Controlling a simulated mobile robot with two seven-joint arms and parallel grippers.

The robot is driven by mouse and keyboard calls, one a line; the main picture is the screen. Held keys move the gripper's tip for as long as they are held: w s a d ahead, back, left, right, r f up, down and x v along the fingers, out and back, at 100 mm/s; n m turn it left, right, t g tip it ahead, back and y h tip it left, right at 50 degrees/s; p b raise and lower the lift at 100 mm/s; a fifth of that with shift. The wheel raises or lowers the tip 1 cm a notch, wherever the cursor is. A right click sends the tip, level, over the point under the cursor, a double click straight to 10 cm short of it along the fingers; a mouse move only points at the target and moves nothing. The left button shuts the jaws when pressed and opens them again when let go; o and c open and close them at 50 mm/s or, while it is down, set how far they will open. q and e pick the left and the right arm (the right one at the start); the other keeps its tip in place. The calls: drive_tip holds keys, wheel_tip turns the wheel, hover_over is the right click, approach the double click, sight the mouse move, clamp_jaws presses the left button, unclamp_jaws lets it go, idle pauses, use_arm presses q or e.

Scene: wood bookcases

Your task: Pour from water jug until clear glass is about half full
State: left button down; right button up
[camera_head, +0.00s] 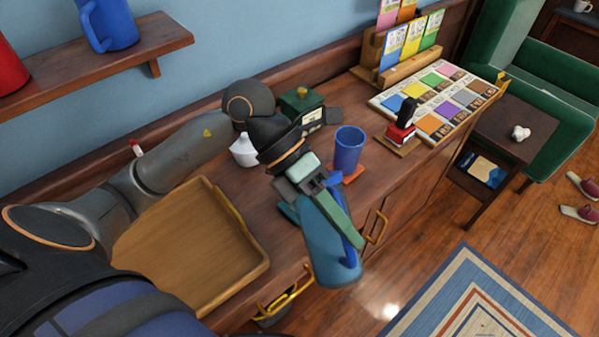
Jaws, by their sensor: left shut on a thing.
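My left gripper (318,192) is shut on a translucent teal-blue jug (328,240) with a darker blue handle. The jug is held slanting at the front edge of the wooden counter, its lower end toward the bottom of the picture. The gripper hides part of it, and I cannot tell its water level. A blue tumbler (349,148) stands upright on an orange coaster (347,173) just beyond the jug. It is the only drinking vessel near the jug; it looks blue rather than clear, and its contents cannot be made out. My right gripper is out of view.
A wooden tray (190,248) lies on the counter at left. A shelf (110,58) holds a blue jug (108,24). Yellow handles (377,228) stick out in front.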

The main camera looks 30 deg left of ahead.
sight(342, 207)
use_arm(q)
drive_tip(key=shift+w+a+r+n+g+h+p, duration=0.1)
drive_tip(key=shift+w+a+r+g+h+p, duration=0.1)
drive_tip(key=shift+r+h, duration=0.25)
drive_tip(key=shift+w+a+r+n+g+h+p, duration=0.1)
drive_tip(key=shift+w+a+r+g+h+p, duration=0.1)
drive_tip(key=shift+r, duration=0.4)
drive_tip(key=shift+w+a+r+n+g+h+p, duration=0.1)
drive_tip(key=shift+a+r+h+p, duration=0.1)
drive_tip(key=shift+r+h, duration=0.25)
idle(2.7)
